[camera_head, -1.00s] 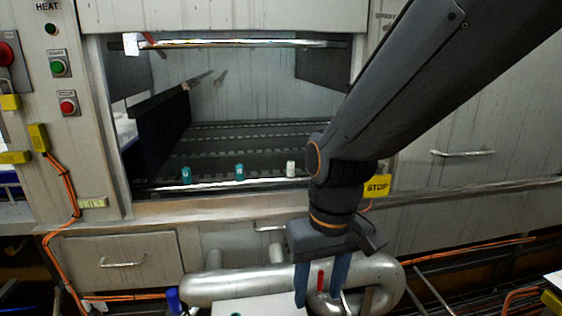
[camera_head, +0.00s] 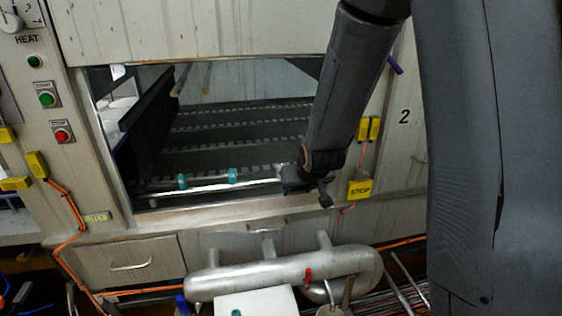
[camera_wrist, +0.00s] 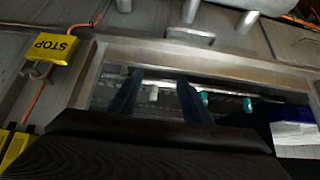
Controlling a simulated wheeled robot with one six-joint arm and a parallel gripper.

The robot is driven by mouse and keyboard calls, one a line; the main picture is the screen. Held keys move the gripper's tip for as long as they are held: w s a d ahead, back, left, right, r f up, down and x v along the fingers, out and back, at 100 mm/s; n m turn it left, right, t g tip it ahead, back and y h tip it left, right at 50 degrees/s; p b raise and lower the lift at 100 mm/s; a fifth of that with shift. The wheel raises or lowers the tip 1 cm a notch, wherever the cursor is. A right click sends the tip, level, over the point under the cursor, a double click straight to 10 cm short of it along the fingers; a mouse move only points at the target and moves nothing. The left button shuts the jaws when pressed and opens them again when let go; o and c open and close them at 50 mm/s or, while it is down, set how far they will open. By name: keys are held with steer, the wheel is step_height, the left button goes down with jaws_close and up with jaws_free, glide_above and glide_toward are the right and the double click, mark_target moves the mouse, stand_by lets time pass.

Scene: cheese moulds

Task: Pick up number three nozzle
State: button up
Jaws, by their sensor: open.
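Two teal nozzles, a left one (camera_head: 182,181) and a right one (camera_head: 232,176), stand on the front ledge of the opening in the head view. Their numbers are too small to read. In the wrist view a white nozzle (camera_wrist: 153,93) shows between my two open fingers, with the teal nozzles (camera_wrist: 204,97) (camera_wrist: 247,104) to its right. My gripper (camera_wrist: 159,77) is open and empty, pointing at the ledge. In the head view my gripper (camera_head: 308,190) is at the right end of the ledge and hides the white nozzle.
A dark slatted conveyor (camera_head: 240,130) lies behind the ledge, inside a metal frame. A yellow STOP sign (camera_head: 360,190) is close right of my gripper. A steel pipe (camera_head: 270,275) and a white box (camera_head: 255,302) with a teal piece on top stand below in front.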

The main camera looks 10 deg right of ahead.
steer(key=w+f+t, duration=0.3)
steer(key=w+t, duration=0.1)
steer(key=w, duration=0.6)
steer(key=t, duration=0.6)
glide_toward(280, 164)
steer(key=w+f, duration=0.1)
steer(key=w, duration=0.1)
steer(key=shift+w+p, duration=1.35)
steer(key=shift+w, duration=2.6)
jaws_close()
steer(key=shift+r, duration=0.15)
